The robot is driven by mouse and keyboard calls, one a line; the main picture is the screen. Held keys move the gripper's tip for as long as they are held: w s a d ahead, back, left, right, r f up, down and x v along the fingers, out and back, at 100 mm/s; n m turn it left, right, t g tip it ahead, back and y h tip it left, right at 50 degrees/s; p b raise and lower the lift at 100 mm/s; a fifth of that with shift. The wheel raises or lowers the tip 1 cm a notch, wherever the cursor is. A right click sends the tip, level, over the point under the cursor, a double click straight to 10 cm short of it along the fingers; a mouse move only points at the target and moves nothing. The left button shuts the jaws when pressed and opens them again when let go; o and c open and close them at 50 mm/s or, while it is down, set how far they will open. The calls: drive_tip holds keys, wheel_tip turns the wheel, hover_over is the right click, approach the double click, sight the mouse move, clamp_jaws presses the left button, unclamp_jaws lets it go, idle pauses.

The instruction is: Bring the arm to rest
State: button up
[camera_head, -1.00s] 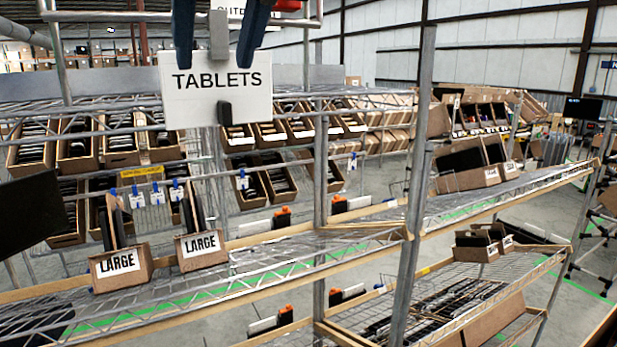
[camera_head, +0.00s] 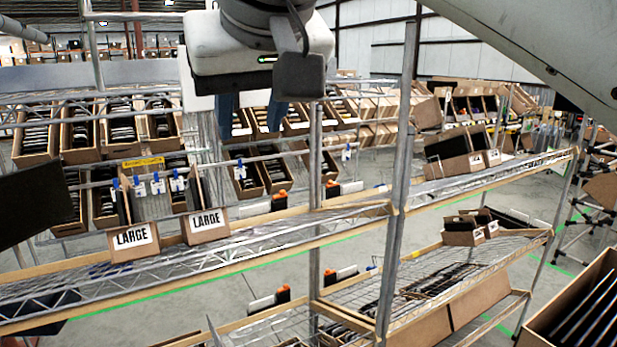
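My gripper (camera_head: 250,122) hangs at the top centre of the view, below the white and dark wrist housing (camera_head: 262,50). Its two blue fingers point down and are spread apart, with nothing visible between them. The gripper is open. It appears in front of the shelf rack, and I cannot tell how far it is from the rack. A pale link of my arm (camera_head: 540,40) crosses the upper right corner. My wrist hides most of the white sign behind it.
A wire shelf (camera_head: 180,270) holds two cartons marked LARGE (camera_head: 133,240). Tilted cartons (camera_head: 80,135) fill the racks behind. A carton of dark flat items (camera_head: 590,305) is close at the lower right. A dark panel (camera_head: 35,205) is at the left edge. Grey floor shows between racks.

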drive_tip(key=w+d+f+m+g+h, duration=0.1)
drive_tip(key=w+d+f, duration=0.15)
drive_tip(key=f, duration=0.25)
drive_tip(key=w+d+f, duration=0.1)
drive_tip(key=d+f, duration=0.2)
drive_tip(key=f, duration=0.3)
drive_tip(key=s+d+f+m+g, duration=0.1)
drive_tip(key=s+d+f, duration=0.1)
drive_tip(key=d+f, duration=0.3)
drive_tip(key=s+d+f+m+g+h, duration=0.1)
drive_tip(key=d+f, duration=0.4)
drive_tip(key=f, duration=0.9)
drive_tip(key=s+d+f+m+g, duration=0.1)
drive_tip(key=s+d+f+m, duration=0.1)
drive_tip(key=d+f, duration=0.3)
wheel_tip(320, 180, down, 5)
drive_tip(key=shift+s+d+r+h+b, duration=0.15)
drive_tip(key=shift+s+d+h+b, duration=0.1)
drive_tip(key=shift+s+h+b, duration=0.2)
